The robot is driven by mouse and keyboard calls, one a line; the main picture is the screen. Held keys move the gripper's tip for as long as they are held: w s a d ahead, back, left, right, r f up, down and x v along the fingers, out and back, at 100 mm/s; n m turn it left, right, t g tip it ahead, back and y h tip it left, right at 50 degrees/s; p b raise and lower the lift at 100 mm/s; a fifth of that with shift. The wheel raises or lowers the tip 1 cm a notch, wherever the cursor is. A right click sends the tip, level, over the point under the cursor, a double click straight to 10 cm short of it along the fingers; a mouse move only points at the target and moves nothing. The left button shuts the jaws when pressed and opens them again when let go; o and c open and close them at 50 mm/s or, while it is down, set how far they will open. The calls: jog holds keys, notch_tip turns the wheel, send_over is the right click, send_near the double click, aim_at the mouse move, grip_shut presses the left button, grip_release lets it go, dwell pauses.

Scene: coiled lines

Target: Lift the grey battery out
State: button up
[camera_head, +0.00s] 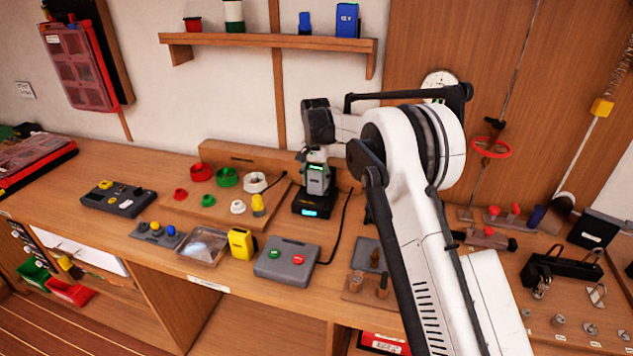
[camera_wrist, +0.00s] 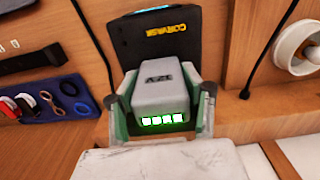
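The grey battery (camera_wrist: 160,92) has a row of lit green-white lights on its near face in the wrist view. It stands at the black charger (camera_wrist: 160,35), which bears yellow lettering. In the head view the battery (camera_head: 318,182) is upright at the black charger (camera_head: 311,207) with its lit blue display. In the head view my gripper (camera_head: 317,158) is over the battery's top. The battery's lower end is hidden.
A grey box with green and red buttons (camera_head: 287,261) and a yellow device (camera_head: 241,243) stand in front of the charger. Red, green and white rings sit to its left. A black cable (camera_head: 342,230) runs along its right side. A shelf (camera_head: 270,40) hangs behind.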

jog(key=c, duration=0.5)
jog(key=shift+r, duration=0.1)
notch_tip(320, 180, up, 9)
jog(key=shift+r+b, duration=0.2)
jog(key=shift+b, duration=0.3)
jog(key=shift+r+p, duration=0.4)
jog(key=shift+r, duration=0.65)
